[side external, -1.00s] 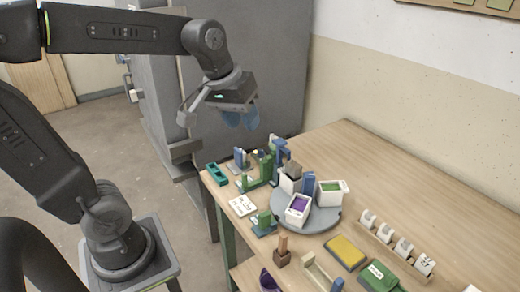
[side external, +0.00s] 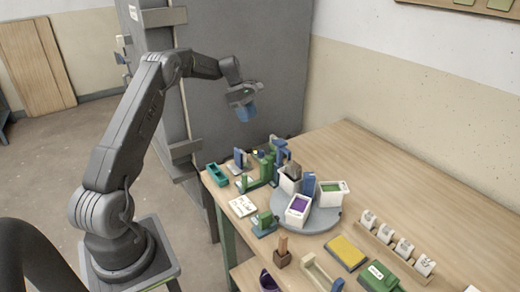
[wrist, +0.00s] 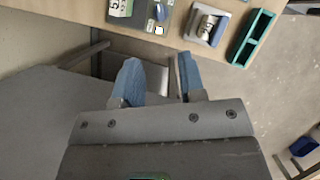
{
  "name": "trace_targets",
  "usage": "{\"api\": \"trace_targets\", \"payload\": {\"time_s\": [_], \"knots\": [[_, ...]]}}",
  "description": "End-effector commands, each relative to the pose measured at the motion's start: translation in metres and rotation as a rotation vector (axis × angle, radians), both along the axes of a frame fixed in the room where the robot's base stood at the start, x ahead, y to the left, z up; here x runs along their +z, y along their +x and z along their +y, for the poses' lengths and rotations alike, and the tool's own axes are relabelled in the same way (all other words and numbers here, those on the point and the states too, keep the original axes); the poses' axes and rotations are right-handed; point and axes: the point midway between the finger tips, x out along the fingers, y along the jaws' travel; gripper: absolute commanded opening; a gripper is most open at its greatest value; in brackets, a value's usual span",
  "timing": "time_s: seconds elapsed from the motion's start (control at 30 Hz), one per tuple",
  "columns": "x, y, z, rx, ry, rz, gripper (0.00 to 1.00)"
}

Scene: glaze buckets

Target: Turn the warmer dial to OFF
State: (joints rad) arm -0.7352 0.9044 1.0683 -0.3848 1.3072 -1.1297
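My gripper (side external: 246,112) hangs in the air beyond the table's far left corner, in front of the grey cabinet. In the wrist view its two blue fingers are apart with nothing between them, so the gripper (wrist: 159,68) is open. The warmer dial cannot be picked out for certain. A dark device with a green label (wrist: 120,7) and a small rounded part shows at the wrist view's top edge, partly cut off. Neither is touched by my gripper.
A teal tray (side external: 217,174) lies at the table corner, also in the wrist view (wrist: 252,38). Green and blue fixtures (side external: 262,168) stand near it. A round grey turntable (side external: 322,222) carries white buckets. The table's back right is clear.

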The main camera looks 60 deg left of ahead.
Motion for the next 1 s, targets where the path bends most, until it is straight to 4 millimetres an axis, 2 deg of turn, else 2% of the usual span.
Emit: {"api": "trace_targets", "payload": {"time_s": [0.1,0.27,0.7,0.9,1.0], "knots": [[-0.009,0.0,0.002,0.017,-0.01,0.007,0.37],[-0.028,0.003,-0.006,0.015,-0.011,0.008,0.37],[-0.107,0.017,-0.036,0.013,-0.01,0.005,0.37],[-0.127,0.021,-0.043,0.012,-0.008,0.003,0.37],[-0.13,0.022,-0.045,0.012,-0.008,0.002,0.37]]}}
